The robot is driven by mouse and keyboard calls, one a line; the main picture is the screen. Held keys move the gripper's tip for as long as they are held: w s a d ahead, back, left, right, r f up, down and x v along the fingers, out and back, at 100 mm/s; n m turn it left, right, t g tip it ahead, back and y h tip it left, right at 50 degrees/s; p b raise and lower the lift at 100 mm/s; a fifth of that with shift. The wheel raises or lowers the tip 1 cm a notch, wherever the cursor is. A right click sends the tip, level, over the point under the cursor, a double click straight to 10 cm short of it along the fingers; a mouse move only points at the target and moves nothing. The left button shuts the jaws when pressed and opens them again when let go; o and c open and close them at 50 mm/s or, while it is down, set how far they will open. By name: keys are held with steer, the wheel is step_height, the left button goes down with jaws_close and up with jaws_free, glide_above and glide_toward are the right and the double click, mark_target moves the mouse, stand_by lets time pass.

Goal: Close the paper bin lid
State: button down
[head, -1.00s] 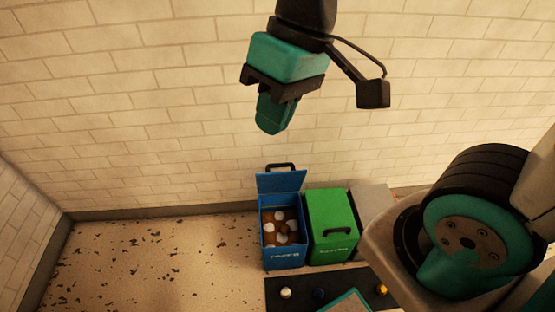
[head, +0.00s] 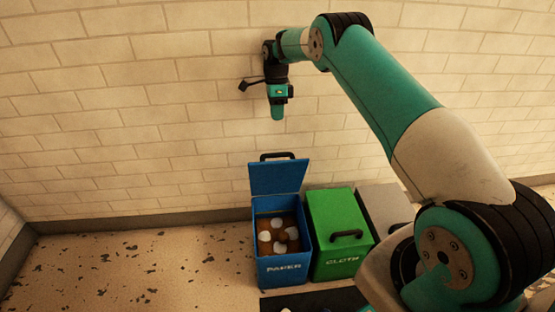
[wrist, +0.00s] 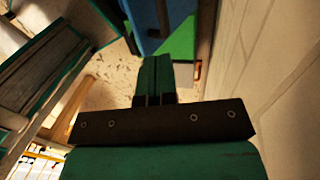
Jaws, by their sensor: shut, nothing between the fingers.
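The blue paper bin (head: 283,269) stands on the floor near the wall, with "PAPER" on its front. Its blue lid (head: 279,177) is raised upright at the back, with a dark handle (head: 278,156) on its top edge. Brown and whitish contents show inside the bin. My gripper (head: 278,113) hangs pointing down above the lid, apart from it, near the wall. Its green fingers are together and empty. In the wrist view the fingers (wrist: 153,72) are pressed side by side, with a blue surface (wrist: 165,22) beyond them.
A green cloth bin (head: 335,218) with its lid down stands right beside the paper bin. A grey bin (head: 385,205) stands further right, partly hidden by my arm. The brick wall (head: 120,130) is close behind. Speckled floor (head: 130,265) is free on the left.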

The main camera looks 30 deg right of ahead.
steer(key=shift+s+a+f+b, duration=0.4)
steer(key=shift+s+f, duration=0.55)
steer(key=shift+f, duration=0.85)
steer(key=shift+s+a+f+b, duration=0.35)
steer(key=shift+s+f, duration=0.55)
steer(key=shift+f, duration=0.85)
steer(key=shift+s+a+f+b, duration=0.35)
steer(key=shift+s+f, duration=0.6)
steer(key=shift+f, duration=0.85)
steer(key=shift+a, duration=0.1)
